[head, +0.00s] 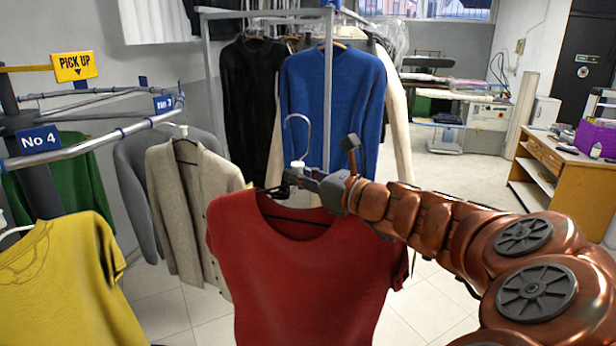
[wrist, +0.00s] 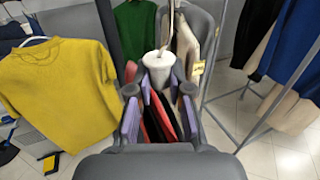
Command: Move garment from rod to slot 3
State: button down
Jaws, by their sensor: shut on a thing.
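My gripper (head: 297,178) is shut on the hanger of a red short-sleeved garment (head: 300,265), just below the hook. The garment hangs in the air, roughly upright, with its hook (head: 298,135) free above the gripper. In the wrist view the gripper (wrist: 158,110) holds the hanger at its white collar (wrist: 158,68), with red cloth between the fingers. The pick-up rail (head: 95,140) is at the left, with a No 4 sign (head: 38,140) and a smaller sign (head: 163,103) that seems to read No 3. The red garment is right of that rail, not touching it.
A yellow shirt (head: 65,285), a green garment (head: 75,180) and a beige cardigan (head: 185,200) hang at the left rail. A blue sweater (head: 335,110) and a black garment (head: 250,100) hang on a metal rack behind. A wooden desk (head: 560,175) stands at the right.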

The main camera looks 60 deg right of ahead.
jog(key=shift+w+a+b, duration=0.25)
jog(key=shift+w+a, duration=0.25)
jog(key=shift+w, duration=1.7)
jog(key=shift+w+a+b, duration=0.2)
jog(key=shift+w+a, duration=0.35)
jog(key=shift+w, duration=1.7)
jog(key=shift+w+a+b, duration=0.25)
jog(key=shift+w+a, duration=0.25)
jog(key=shift+w, duration=1.7)
jog(key=w+a+b, duration=0.2)
jog(key=w+b, duration=0.3)
jog(key=w, duration=0.4)
jog(key=w+a+b, duration=0.2)
jog(key=w+b, duration=0.2)
jog(key=w, duration=0.5)
jog(key=shift+b, duration=0.35)
jog(key=shift+w, duration=0.1)
jog(key=shift+w+a, duration=0.25)
jog(key=shift+w, duration=0.55)
jog(key=shift+w, duration=0.1)
jog(key=shift+w+a, duration=0.15)
jog(key=shift+w, duration=0.4)
